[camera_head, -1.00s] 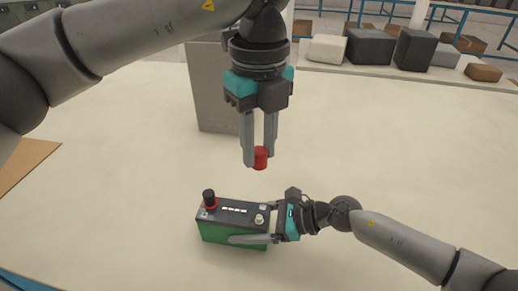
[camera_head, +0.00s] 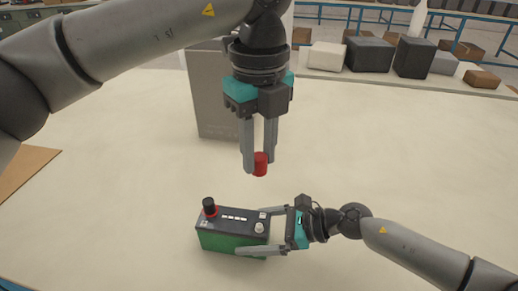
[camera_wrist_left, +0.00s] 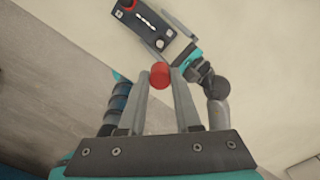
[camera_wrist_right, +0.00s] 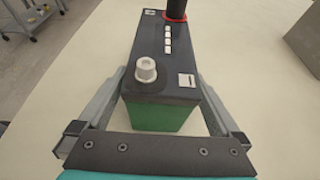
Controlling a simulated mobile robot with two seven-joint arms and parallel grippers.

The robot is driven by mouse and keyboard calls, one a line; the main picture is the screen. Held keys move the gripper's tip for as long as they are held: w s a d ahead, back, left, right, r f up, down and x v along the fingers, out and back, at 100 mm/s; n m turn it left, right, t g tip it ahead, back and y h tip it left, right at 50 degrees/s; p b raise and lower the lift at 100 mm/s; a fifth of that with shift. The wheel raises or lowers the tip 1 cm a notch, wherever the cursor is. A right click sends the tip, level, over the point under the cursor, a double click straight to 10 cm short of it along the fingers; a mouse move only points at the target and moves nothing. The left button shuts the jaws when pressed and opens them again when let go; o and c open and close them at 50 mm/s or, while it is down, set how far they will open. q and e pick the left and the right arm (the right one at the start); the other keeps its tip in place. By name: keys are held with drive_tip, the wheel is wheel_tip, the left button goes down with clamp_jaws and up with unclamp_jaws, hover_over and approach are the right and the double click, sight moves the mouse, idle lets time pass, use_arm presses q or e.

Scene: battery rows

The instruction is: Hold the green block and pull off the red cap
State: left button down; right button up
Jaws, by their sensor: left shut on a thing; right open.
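The green block (camera_head: 228,243) is a battery with a black top and stands upright on the table in the head view. A black cap with a red ring (camera_head: 209,208) sits at its left end, and a bare silver post (camera_head: 259,227) shows at its right end. My left gripper (camera_head: 257,168) is shut on the red cap (camera_head: 261,164) and holds it in the air above and behind the block. The red cap also shows in the left wrist view (camera_wrist_left: 160,75). My right gripper (camera_head: 266,232) is open, with its fingers on either side of the block's right end (camera_wrist_right: 165,115).
A grey panel (camera_head: 212,95) stands behind the block. Several dark, white and brown boxes (camera_head: 370,50) sit on a surface at the back right. A brown board (camera_head: 22,172) lies at the left edge. The table (camera_head: 400,150) is clear on the right.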

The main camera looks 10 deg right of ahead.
drive_tip(key=v, duration=1)
drive_tip(key=shift+d, duration=0.1)
use_arm(q)
drive_tip(key=shift+r, duration=0.15)
use_arm(e)
drive_tip(key=shift+r, duration=0.15)
